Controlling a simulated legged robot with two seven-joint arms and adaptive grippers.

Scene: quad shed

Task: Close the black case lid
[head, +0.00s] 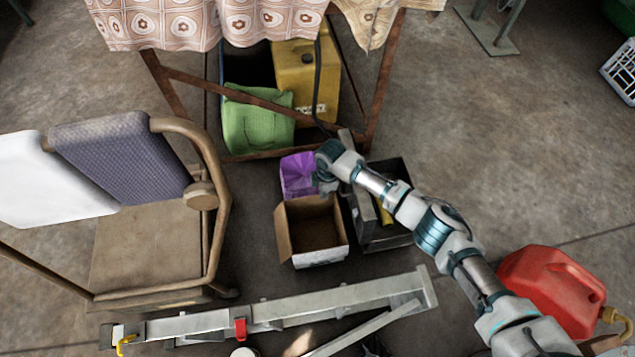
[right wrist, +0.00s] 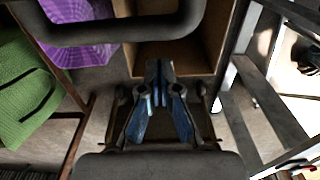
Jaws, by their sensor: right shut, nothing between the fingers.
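The black case (head: 398,240) stands open on the floor right of the cardboard box, and I see into its dark inside, where something yellow shows. A grey slab (head: 363,215) stands along its left side; I cannot tell whether it is the lid. My right arm crosses over the case and hides part of it. My right gripper (right wrist: 158,85) is shut and empty, its fingertips in front of the cardboard box in the right wrist view; in the head view it is small, near the purple container. My left gripper is not in view.
An open cardboard box (head: 318,258) and a purple container (head: 299,175) stand left of the case. A cloth-covered table (head: 215,22) is behind, a chair (head: 140,240) left, a metal ladder (head: 330,302) in front, a red fuel can (head: 545,285) right.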

